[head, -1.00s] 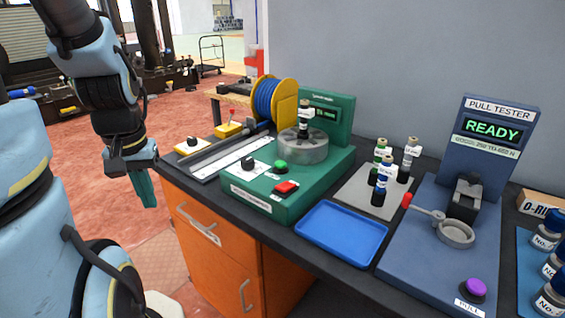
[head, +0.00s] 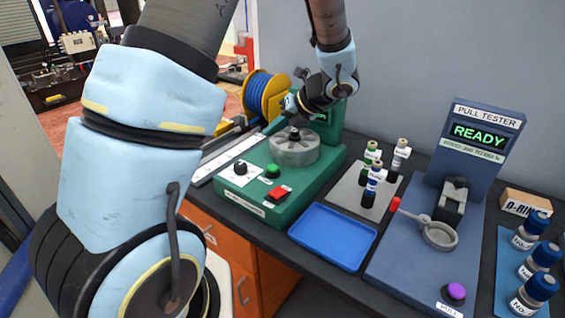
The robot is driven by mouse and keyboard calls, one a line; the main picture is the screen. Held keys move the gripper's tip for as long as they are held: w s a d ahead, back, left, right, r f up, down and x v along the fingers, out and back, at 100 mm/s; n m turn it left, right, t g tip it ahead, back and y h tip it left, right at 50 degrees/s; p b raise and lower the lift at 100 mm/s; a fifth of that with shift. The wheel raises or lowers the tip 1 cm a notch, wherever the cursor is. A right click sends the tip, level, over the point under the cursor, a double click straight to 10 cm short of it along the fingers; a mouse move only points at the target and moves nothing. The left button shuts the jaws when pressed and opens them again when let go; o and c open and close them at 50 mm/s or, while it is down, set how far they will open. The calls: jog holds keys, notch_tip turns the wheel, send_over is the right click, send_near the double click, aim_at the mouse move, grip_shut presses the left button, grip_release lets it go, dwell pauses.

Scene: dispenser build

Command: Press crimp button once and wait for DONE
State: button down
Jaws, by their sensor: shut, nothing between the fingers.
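The green crimp machine (head: 300,195) stands on the bench with a grey round chuck (head: 293,148) on top. A dark piece (head: 295,133) stands upright in the chuck, its upper part hidden by my arm.
A blue tray (head: 333,236) lies empty right of the machine. Several small labelled fittings stand on a grey plate (head: 345,196). The pull tester (head: 484,135) reads READY, with a red-knobbed lever and purple button. A yellow-flanged cable spool (head: 283,85) stands behind my arm.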

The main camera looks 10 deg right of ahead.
jog(key=shift+w+d+r+m, duration=0.1)
jog(key=shift+d+m, duration=0.2)
jog(key=shift+d, duration=0.05)
jog(key=b, duration=0.7)
send_over(276, 169)
notch_tip(276, 169, down, 7)
jog(key=shift+w+r, duration=0.1)
jog(key=shift+f, duration=1.05)
dwell(0.8)
jog(key=shift+f, duration=0.4)
